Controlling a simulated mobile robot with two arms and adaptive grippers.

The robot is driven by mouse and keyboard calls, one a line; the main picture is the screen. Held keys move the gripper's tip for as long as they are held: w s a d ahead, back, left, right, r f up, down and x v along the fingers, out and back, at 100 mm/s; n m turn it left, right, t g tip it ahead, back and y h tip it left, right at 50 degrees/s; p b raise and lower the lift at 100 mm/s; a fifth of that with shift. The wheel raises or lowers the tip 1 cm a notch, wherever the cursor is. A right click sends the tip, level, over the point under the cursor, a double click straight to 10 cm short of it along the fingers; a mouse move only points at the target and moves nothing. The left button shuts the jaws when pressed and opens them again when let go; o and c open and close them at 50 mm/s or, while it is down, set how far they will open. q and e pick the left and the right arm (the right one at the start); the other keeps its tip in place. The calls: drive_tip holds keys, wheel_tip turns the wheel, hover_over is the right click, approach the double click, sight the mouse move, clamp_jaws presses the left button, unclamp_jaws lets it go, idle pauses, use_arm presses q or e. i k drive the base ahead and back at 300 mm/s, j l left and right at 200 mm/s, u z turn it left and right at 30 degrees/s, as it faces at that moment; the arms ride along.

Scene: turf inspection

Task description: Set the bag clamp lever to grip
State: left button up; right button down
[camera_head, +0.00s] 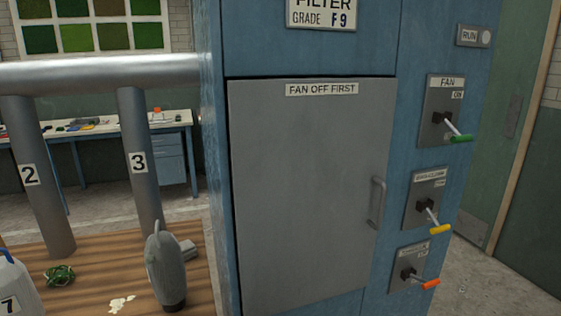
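The bag clamp lever (430,215) is the middle of three levers on the right side of the blue cabinet (213,180). It has a black pivot, a metal rod and a yellow tip, and slants down to the right on its grey plate (427,188). The small lettering on the plate is too small to read surely, and I cannot tell which setting it shows. Neither of my grippers is in view.
Above it is the green-tipped fan lever (455,131); below is an orange-tipped lever (419,279). The grey cabinet door (305,190), marked "FAN OFF FIRST", is shut, with a handle (377,202) close by. Floor at the right is clear.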

sight(439, 228)
drive_tip(key=z, duration=1.6)
drive_tip(key=i+l, duration=0.55)
drive_tip(key=i, duration=0.1)
